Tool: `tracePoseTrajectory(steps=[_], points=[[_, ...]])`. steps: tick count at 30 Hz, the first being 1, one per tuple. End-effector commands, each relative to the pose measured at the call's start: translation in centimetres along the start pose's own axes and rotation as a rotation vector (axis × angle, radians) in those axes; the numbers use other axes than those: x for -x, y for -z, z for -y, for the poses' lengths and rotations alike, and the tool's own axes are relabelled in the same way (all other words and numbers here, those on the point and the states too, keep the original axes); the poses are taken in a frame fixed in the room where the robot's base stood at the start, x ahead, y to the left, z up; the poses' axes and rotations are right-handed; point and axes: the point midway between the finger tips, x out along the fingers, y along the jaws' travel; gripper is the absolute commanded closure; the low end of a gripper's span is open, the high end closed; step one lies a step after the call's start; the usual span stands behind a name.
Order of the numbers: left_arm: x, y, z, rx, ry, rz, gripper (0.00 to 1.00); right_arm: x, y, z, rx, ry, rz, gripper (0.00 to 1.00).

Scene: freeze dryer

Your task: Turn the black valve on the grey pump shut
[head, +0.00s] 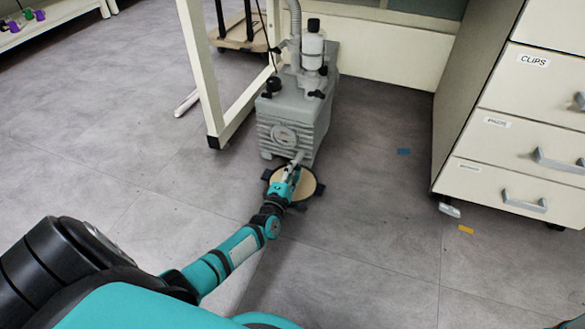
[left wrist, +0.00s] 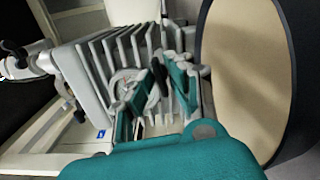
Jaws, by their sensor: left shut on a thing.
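The grey pump (head: 292,118) stands on the floor beside a white table leg, with a finned body and a round plate on its front. It fills the left middle of the left wrist view (left wrist: 85,80). My left gripper (head: 294,164) reaches the pump's lower front. In the left wrist view its teal fingers (left wrist: 153,92) are on either side of a dark handle, the black valve (left wrist: 157,76), and are shut on it. The fingers partly cover the valve and the round plate. The valve is hidden by my gripper in the head view.
A round beige disc with a black rim (head: 312,185) lies below the gripper, close beside it in the left wrist view (left wrist: 245,70). A white drawer cabinet (head: 515,130) stands at right. The floor between is mostly clear, with small blue and yellow marks.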

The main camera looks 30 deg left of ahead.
Motion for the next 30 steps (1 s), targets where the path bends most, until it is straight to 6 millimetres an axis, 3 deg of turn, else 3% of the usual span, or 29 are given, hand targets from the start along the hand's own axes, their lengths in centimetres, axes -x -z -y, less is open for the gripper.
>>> tracePoseTrajectory(steps=[10, 26, 27, 30], points=[[0.1, -0.1, 0.14, -0.154, 0.004, 0.001, 1.0, -0.71, -0.23, -0.15, 0.0, 0.0, 0.0, 1.0], [0.12, -0.08, 0.26, -0.183, 0.005, 0.002, 1.0, -0.77, -0.24, -0.16, 0.0, 0.0, 0.0, 1.0], [0.12, -0.08, 0.26, -0.183, 0.005, 0.002, 0.81, -0.77, -0.24, -0.17, 0.0, 0.0, 0.0, 1.0], [0.11, -0.07, 0.24, -0.183, 0.004, 0.001, 0.69, -0.77, -0.24, -0.16, 0.0, 0.0, 0.0, 1.0]])
